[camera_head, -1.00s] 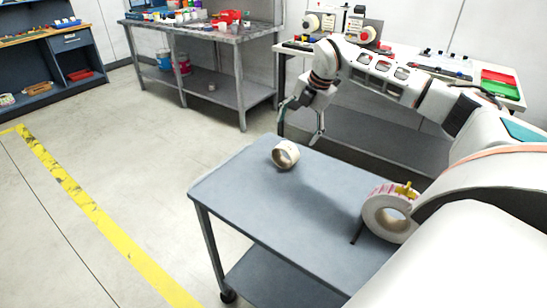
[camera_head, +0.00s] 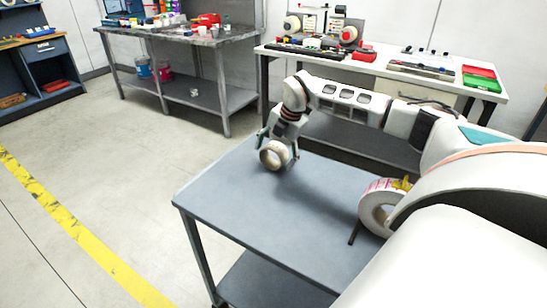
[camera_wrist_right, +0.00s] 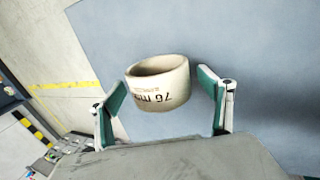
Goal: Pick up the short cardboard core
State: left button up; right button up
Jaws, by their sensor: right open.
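The short cardboard core (camera_head: 274,155) is a pale beige ring near the far left end of the grey cart top (camera_head: 235,205). In the right wrist view the core (camera_wrist_right: 160,85) shows its open end and printed text reading "76 mm" upside down. My right gripper (camera_head: 277,140) is open at the core. In the wrist view its two green-padded fingers (camera_wrist_right: 165,105) stand on either side of the core, with a gap visible at the right finger. Whether the left finger touches the core is hard to tell. My left gripper is not in view.
A large label roll (camera_head: 376,208) with a yellow piece on top stands at the cart's right end, beside my arm. A white workbench (camera_head: 450,85) with trays and a machine stands behind. The cart's middle is clear.

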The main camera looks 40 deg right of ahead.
jog(key=c, duration=1.2)
jog(key=shift+r, duration=0.1)
